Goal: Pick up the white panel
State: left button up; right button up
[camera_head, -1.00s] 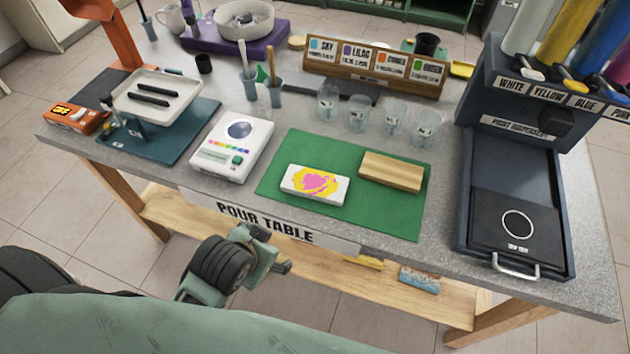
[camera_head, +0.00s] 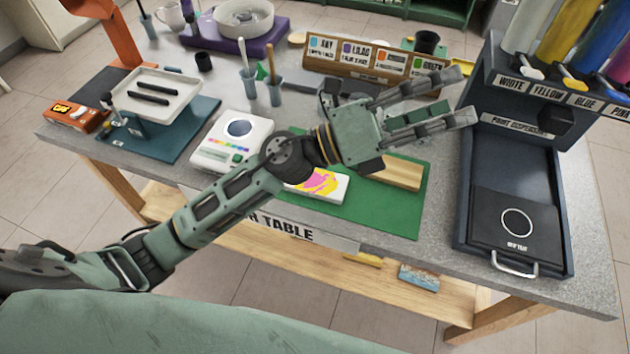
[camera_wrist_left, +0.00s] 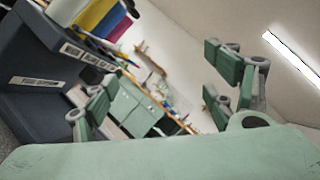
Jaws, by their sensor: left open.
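The white panel (camera_head: 329,191) lies on the green mat (camera_head: 380,212) in the head view. Its top carries a yellow and pink paint splash. My left forearm and wrist hide its left and back parts. My left gripper (camera_head: 455,97) is open and empty, raised above the table beyond the panel, with its fingers pointing right toward the paint dispenser. In the left wrist view the gripper's fingers (camera_wrist_left: 165,95) are spread with nothing between them. My right gripper is not in view.
A wooden block (camera_head: 404,172) lies on the mat beside the panel. A white scale (camera_head: 215,150) stands left of the mat. The paint dispenser (camera_head: 520,122) with its black tray stands at right.

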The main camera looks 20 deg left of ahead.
pick_arm(q)
notch_tip(320, 180, down, 4)
jog(key=s+d+m+g+y, duration=0.1)
jog(key=s+d+m+g, duration=0.15)
jog(key=m+g, duration=0.4)
jog(key=m+g+y, duration=0.3)
jog(key=m+y, duration=0.6)
jog(key=y, duration=0.9)
send_over(315, 180)
jog(key=a, duration=0.1)
notch_tip(315, 180, down, 19)
jog(key=shift+s+a+r, duration=0.1)
jog(key=shift+r, duration=0.05)
jog(key=shift+h, duration=0.3)
jog(key=f+p, duration=0.1)
jog(key=f, duration=0.1)
jog(key=f+p, duration=0.1)
jog(key=f, duration=0.3)
jog(key=shift+d+f+p, duration=0.15)
jog(key=shift+d+p, duration=0.25)
jog(key=shift+d+f, duration=0.1)
jog(key=shift+f, duration=0.35)
jog(key=c, duration=1.3)
